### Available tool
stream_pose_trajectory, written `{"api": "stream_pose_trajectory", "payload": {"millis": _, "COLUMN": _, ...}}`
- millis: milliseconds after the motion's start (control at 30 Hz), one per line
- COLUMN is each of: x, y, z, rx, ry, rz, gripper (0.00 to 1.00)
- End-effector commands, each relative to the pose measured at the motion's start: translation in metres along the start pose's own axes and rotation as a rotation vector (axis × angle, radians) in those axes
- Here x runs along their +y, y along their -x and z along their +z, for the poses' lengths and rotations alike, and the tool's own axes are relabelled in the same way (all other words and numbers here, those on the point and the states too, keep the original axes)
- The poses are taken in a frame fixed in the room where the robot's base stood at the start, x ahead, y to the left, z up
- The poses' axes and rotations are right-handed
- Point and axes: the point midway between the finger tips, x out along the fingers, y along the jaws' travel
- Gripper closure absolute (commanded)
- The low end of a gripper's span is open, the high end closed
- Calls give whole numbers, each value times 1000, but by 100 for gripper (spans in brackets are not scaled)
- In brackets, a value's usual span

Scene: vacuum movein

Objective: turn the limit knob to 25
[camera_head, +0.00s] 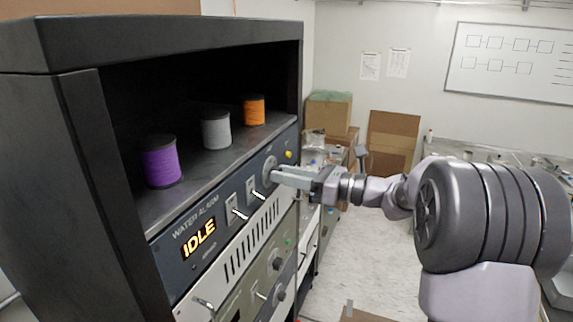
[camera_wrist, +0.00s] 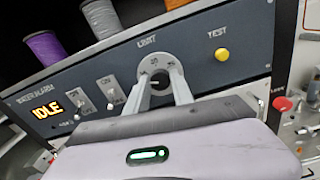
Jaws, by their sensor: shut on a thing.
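The limit knob (camera_wrist: 156,82) is on the upper dark panel under the word LIMIT, with a pale round dial around it. In the head view the dial (camera_head: 269,168) shows at the panel's right end, partly behind the fingers. My gripper (camera_wrist: 159,84) is at the dial, its two fingers closed on the knob from either side. In the head view my gripper (camera_head: 279,174) reaches the panel from the right. The fingers hide most of the knob, and I cannot read its setting.
The yellow TEST button (camera_wrist: 222,54) is right of the dial. Two toggle switches (camera_head: 235,209) and an IDLE display (camera_head: 199,239) are to the left. Purple (camera_head: 161,163), grey (camera_head: 216,130) and orange (camera_head: 254,111) spools stand on the shelf above. Open floor lies right of the rack.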

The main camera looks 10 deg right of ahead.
Motion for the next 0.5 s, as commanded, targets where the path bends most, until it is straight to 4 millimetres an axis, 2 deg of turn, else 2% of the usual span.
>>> {"api": "stream_pose_trajectory", "payload": {"millis": 200, "x": 0, "y": 0, "z": 1, "rx": 4, "ry": -117, "rz": 0, "gripper": 100}}
{"api": "stream_pose_trajectory", "payload": {"millis": 500, "x": 0, "y": 0, "z": -2, "rx": 4, "ry": -195, "rz": 0, "gripper": 100}}
